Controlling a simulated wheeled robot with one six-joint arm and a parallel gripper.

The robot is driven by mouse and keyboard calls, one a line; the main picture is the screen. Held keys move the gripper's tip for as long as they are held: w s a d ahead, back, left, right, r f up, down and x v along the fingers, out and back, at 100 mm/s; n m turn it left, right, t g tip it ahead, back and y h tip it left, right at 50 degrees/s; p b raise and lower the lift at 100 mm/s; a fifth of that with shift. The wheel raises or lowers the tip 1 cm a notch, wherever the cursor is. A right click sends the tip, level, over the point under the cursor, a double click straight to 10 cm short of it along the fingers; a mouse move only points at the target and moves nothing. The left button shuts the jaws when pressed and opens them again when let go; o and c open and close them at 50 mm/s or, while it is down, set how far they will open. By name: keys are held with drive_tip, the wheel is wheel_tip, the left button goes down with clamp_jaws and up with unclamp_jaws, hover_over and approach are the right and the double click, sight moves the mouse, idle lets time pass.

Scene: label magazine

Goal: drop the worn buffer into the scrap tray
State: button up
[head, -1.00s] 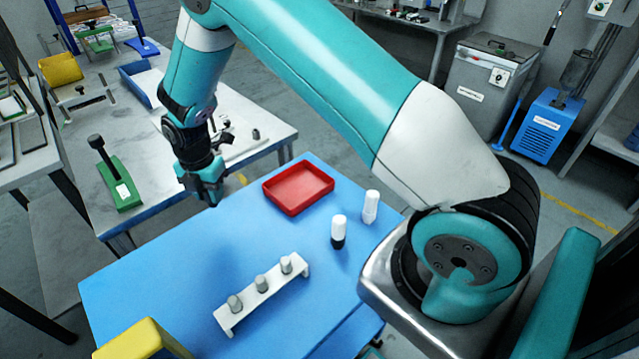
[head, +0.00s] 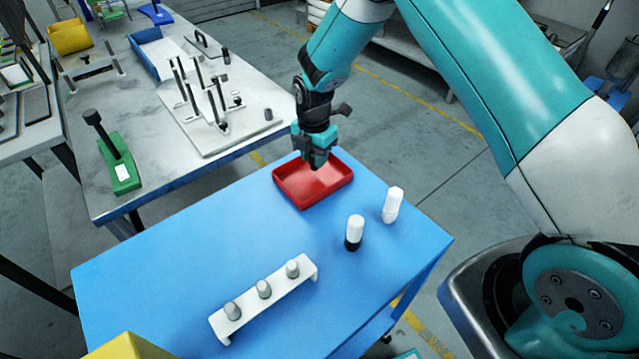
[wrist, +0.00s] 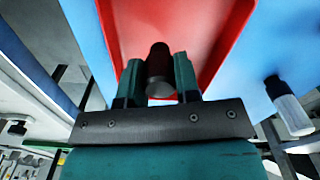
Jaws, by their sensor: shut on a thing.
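The scrap tray (head: 318,191) is a shallow red tray at the far edge of the blue table. My gripper (head: 317,163) is above the back part of the tray in the head view. In the wrist view my gripper (wrist: 159,85) is shut on a dark cylindrical piece, the worn buffer (wrist: 159,62), with a grey end facing the camera. The red tray (wrist: 222,40) lies behind it. The buffer is hidden in the head view. I cannot tell its exact height over the tray floor.
Two white bottles stand right of the tray, one with a black base (head: 354,232) and one all white (head: 392,205). A white rack (head: 265,296) with three grey pegs stands at the front. A grey bench (head: 150,190) with a fixture and a green stand (head: 120,172) is at left.

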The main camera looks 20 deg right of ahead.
drive_tip(key=shift+f, duration=0.75)
drive_tip(key=o, duration=1)
drive_tip(key=shift+r, duration=0.1)
wheel_tip(320, 180, up, 17)
drive_tip(key=b, duration=0.3)
drive_tip(key=shift+r, duration=0.15)
